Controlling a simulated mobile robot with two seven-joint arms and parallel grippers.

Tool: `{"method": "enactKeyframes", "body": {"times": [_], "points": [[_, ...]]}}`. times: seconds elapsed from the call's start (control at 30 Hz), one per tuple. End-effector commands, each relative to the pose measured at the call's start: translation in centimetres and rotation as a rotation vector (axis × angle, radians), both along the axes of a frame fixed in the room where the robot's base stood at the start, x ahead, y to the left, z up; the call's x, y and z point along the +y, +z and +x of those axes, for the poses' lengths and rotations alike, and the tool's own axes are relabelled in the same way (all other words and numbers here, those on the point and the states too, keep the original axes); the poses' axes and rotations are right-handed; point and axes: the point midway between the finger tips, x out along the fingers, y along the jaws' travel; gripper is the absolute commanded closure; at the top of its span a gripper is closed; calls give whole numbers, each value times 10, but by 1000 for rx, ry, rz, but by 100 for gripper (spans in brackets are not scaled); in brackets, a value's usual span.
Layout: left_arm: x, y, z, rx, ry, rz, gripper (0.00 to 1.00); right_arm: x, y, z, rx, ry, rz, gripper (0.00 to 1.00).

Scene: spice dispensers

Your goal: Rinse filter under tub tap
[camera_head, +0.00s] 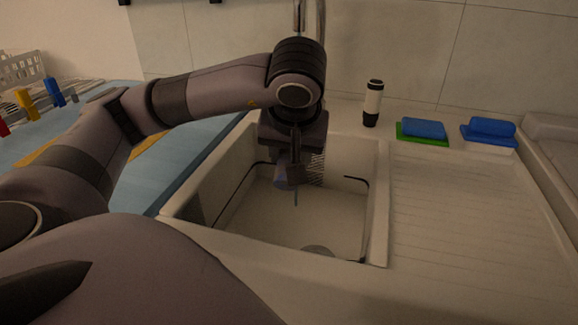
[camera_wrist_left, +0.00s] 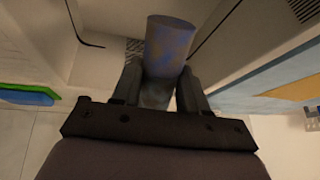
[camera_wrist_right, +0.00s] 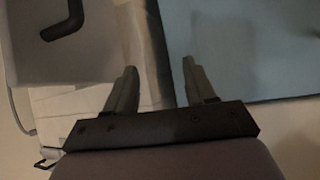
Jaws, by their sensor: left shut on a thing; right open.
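My left gripper (camera_head: 294,182) reaches down into the white tub (camera_head: 381,215) below the tap (camera_head: 320,22). In the left wrist view, the left gripper (camera_wrist_left: 160,95) is shut on the filter (camera_wrist_left: 170,45), a bluish-grey cylinder with brownish patches. In the head view only a small bluish part of the filter (camera_head: 281,183) shows beside the fingers.
A white and black bottle (camera_head: 373,103) stands on the ledge behind the tub. A blue sponge on a green one (camera_head: 422,130) and another blue sponge (camera_head: 489,131) lie to its right. A ribbed drainboard (camera_head: 470,210) is clear. A blue counter (camera_head: 150,180) lies left.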

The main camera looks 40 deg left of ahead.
Motion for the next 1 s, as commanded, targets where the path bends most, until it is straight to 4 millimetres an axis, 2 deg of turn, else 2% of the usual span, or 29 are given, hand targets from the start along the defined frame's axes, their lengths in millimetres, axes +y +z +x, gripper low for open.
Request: {"method": "enactKeyframes", "body": {"times": [0.03, 0.17, 0.6, 1.0], "points": [[3, -5, 4, -2, 2, -1, 88, 0, -8, 0, 0, 0, 0, 45], [11, -8, 14, -2, 2, -2, 88, 0, -19, 0, -1, 0, 0, 45], [33, -10, 41, 0, 0, -1, 88, 1, -18, 1, -2, -3, 5, 45], [36, -11, 45, 0, -1, 0, 88, 1, -18, 1, -3, -5, 6, 45]]}}
